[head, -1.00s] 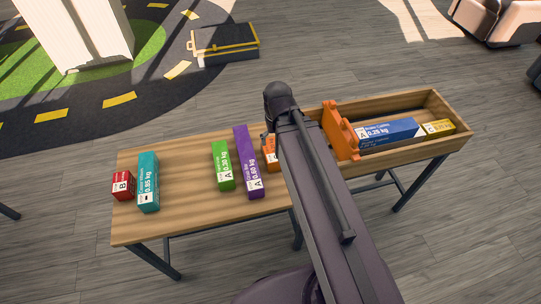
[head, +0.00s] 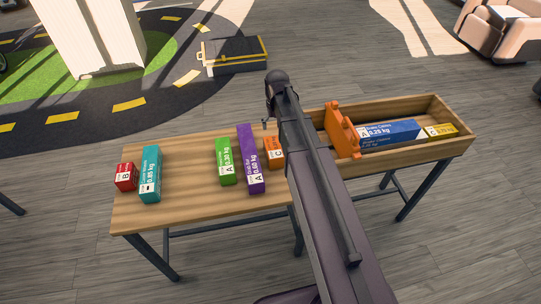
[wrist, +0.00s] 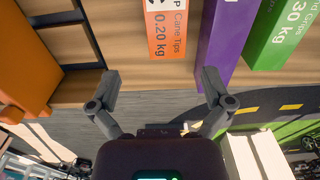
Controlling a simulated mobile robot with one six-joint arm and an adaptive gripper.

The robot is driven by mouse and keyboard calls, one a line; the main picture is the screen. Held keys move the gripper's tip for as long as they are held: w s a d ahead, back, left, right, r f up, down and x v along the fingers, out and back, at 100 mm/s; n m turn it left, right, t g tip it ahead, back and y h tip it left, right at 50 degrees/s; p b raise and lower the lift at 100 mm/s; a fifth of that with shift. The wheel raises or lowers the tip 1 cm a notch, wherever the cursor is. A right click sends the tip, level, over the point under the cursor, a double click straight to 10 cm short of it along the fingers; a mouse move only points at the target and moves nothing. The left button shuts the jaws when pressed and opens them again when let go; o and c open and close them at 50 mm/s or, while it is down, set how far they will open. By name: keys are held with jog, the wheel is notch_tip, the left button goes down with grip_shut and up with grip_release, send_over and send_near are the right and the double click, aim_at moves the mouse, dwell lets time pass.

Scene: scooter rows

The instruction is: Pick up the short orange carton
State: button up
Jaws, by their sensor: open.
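The short orange carton (head: 273,152), marked C, stands on the wooden table just right of the purple carton. In the wrist view the orange carton (wrist: 166,28) reads "Cane Tips 0.20 kg" and shows at the top, ahead of the fingertips and between their lines. My gripper (wrist: 157,85) is open and empty, its two fingers spread and apart from the carton. In the head view my dark arm reaches over the table right of the carton, and the fingers are mostly hidden behind its end.
The purple carton (head: 250,160) stands close to the orange one, with the green carton (head: 226,160) beyond. Teal (head: 149,175) and red (head: 126,177) cartons stand at the left. An orange divider (head: 342,130) and wooden tray (head: 400,158) holding blue and yellow cartons are right of my arm.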

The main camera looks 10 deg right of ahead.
aim_at(273, 147)
jog(key=shift+s+a, duration=0.1)
jog(key=shift+a, duration=0.1)
jog(key=shift+a+f+b, duration=0.1)
jog(key=shift+f+b, duration=0.5)
notch_tip(273, 147, down, 7)
jog(key=b, duration=0.7)
jog(key=shift+f, duration=0.2)
jog(key=shift+b, duration=0.3)
jog(key=shift+a+f+b, duration=0.15)
jog(key=shift+f+b, duration=2.35)
jog(key=shift+f, duration=0.1)
jog(key=c, duration=1)
